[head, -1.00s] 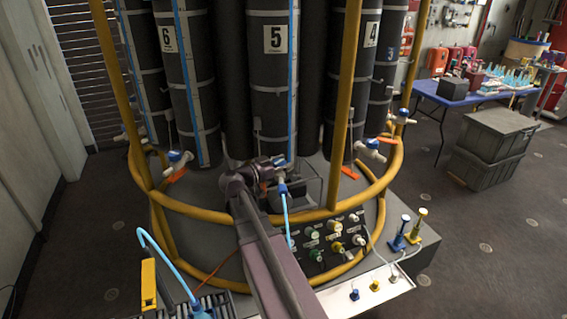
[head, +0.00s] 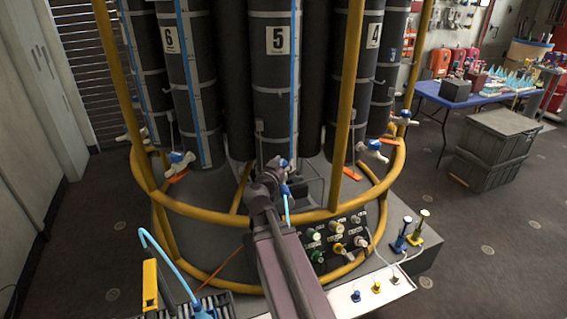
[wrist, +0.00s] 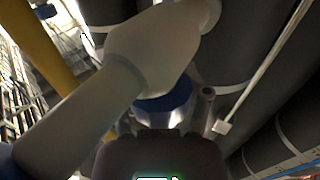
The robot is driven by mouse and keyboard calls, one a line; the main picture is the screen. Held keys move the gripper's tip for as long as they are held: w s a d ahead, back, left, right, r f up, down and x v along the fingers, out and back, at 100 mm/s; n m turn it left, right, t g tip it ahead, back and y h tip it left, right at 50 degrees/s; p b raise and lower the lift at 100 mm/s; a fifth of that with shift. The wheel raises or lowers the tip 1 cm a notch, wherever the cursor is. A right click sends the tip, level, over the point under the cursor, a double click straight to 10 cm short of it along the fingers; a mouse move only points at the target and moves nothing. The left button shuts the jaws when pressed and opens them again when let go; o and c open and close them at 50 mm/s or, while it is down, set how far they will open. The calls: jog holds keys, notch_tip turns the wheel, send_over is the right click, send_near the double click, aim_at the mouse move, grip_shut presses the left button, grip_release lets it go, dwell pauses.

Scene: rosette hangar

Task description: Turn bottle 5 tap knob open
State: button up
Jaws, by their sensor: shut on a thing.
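Bottle 5 (head: 277,85) is the dark cylinder with the white "5" label, upright in the middle of the rack in the head view. Its tap is low at its front, mostly hidden by my gripper (head: 277,172). In the wrist view the pale tap body (wrist: 150,50) fills the upper middle, and the blue tap knob (wrist: 165,103) shows just beyond my dark gripper (wrist: 160,140). My gripper is shut on the knob; the fingertips are largely hidden. A light blue hose (head: 287,208) hangs below the tap.
Yellow rails (head: 230,216) ring the rack, with an upright post (head: 346,110) right of bottle 5. A panel of valve knobs (head: 336,240) lies below right. Neighbouring taps (head: 178,160) flank it. Stacked grey crates (head: 495,150) stand on open floor at right.

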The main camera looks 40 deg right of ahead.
dwell(0.3)
jog(key=o, duration=0.9)
jog(key=shift+r, duration=0.1)
